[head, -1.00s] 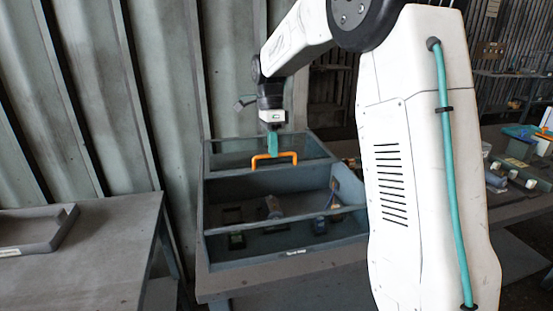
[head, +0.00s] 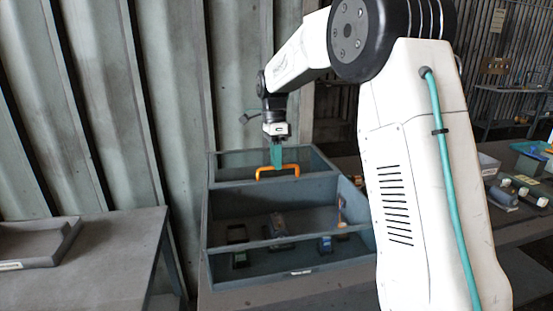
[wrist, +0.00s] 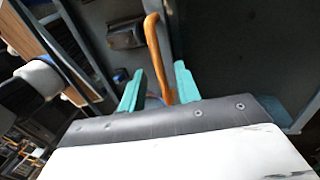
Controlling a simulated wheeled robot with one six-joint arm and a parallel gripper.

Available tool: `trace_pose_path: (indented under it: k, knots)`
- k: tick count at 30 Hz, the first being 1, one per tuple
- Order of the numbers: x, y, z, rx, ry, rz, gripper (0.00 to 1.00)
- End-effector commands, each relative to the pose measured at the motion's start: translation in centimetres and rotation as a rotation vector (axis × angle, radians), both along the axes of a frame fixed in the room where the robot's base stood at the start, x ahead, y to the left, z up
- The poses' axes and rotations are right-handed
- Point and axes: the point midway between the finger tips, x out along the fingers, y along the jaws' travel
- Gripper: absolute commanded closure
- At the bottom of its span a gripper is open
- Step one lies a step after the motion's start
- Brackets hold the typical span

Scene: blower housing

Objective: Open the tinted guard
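The tinted guard (head: 235,171) appears as a dark pane at the rear of a grey open-topped box, though its outline is hard to make out. My gripper (head: 276,163) points down at the handle from above. In the wrist view the orange handle (wrist: 153,42) passes between the two teal fingers of my gripper (wrist: 158,82), with gaps showing beside it. The fingers look open around it; any contact is not clear. A dark pane, likely the guard (wrist: 225,50), lies right of the handle.
The grey box (head: 290,274) has several small parts in its front section, including a dark cylinder (head: 278,225). A low bench (head: 110,255) with a tray (head: 35,247) stands left. A corrugated wall (head: 100,100) is close behind. Bins and parts lie on a table at right.

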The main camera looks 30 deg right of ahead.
Motion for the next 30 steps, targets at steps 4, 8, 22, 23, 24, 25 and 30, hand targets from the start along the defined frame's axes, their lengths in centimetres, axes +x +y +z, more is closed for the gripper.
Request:
trace_pose_path:
  k: [4,8,22,23,24,25,30]
  knots:
    - [0.2,0.0,0.8,0.000,-0.002,0.000,0.67]
    - [0.6,-0.1,2.8,-0.001,-0.003,0.000,0.67]
    - [1.5,-0.4,7.7,0.000,0.000,-0.001,0.67]
    - [1.5,-0.4,7.7,0.000,0.001,-0.001,0.67]
    - [1.5,-0.4,7.7,0.000,0.001,-0.001,0.67]
    - [1.5,-0.4,7.7,0.000,0.001,-0.001,0.67]
    - [1.5,-0.4,7.7,0.000,0.000,-0.001,0.67]
